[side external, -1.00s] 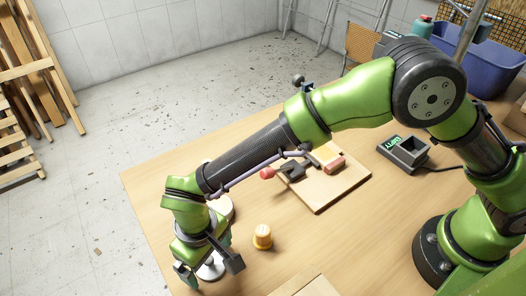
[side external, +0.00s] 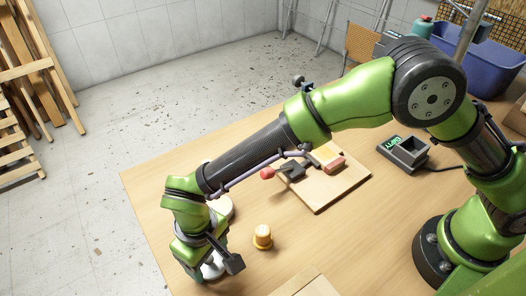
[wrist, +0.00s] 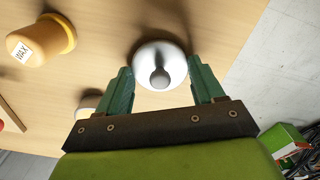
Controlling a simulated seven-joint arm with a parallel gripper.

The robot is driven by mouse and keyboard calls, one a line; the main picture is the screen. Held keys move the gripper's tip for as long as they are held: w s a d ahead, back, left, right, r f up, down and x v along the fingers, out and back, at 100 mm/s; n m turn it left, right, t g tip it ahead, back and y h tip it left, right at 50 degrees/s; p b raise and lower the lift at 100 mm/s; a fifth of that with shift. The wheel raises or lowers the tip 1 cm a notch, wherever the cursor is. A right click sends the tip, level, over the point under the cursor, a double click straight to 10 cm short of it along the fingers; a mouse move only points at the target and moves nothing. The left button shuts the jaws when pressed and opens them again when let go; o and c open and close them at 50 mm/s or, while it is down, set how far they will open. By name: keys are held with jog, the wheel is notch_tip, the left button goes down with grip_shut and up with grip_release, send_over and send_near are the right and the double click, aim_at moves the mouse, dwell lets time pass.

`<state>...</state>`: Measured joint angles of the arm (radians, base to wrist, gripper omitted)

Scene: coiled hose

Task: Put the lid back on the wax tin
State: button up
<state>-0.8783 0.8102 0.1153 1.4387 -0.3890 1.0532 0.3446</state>
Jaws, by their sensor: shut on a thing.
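A round white domed lid with a grey knob (wrist: 160,52) lies on the table between the green fingers of my gripper (wrist: 160,80) in the wrist view. My gripper is shut on it, one finger at each side. In the side view my gripper (side external: 210,266) is low over the near left part of the table, and the lid (side external: 212,271) is partly hidden by it. The wax tin (wrist: 35,42), yellow-orange with a WAX label and a wider ring at one end, stands apart from the lid. In the side view the tin (side external: 262,238) is right of my gripper.
A pale round thing (side external: 224,208), partly hidden, is behind my wrist. A wooden board (side external: 325,195) carries a clamp-like dark tool and red and yellow pieces. A black device (side external: 404,152) stands farther right. The table edge is close left of my gripper.

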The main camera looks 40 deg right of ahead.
jog(key=r, duration=0.9)
jog(key=shift+w+d, duration=0.25)
jog(key=shift+w, duration=0.15)
jog(key=m, duration=0.1)
send_near(219, 205)
jog(key=shift+f+n, duration=0.15)
jog(key=shift+n, duration=0.35)
jog(key=shift+f, duration=2.95)
jog(key=shift+f, duration=0.15)
jog(key=o, duration=1.1)
jog(key=shift+o, duration=0.2)
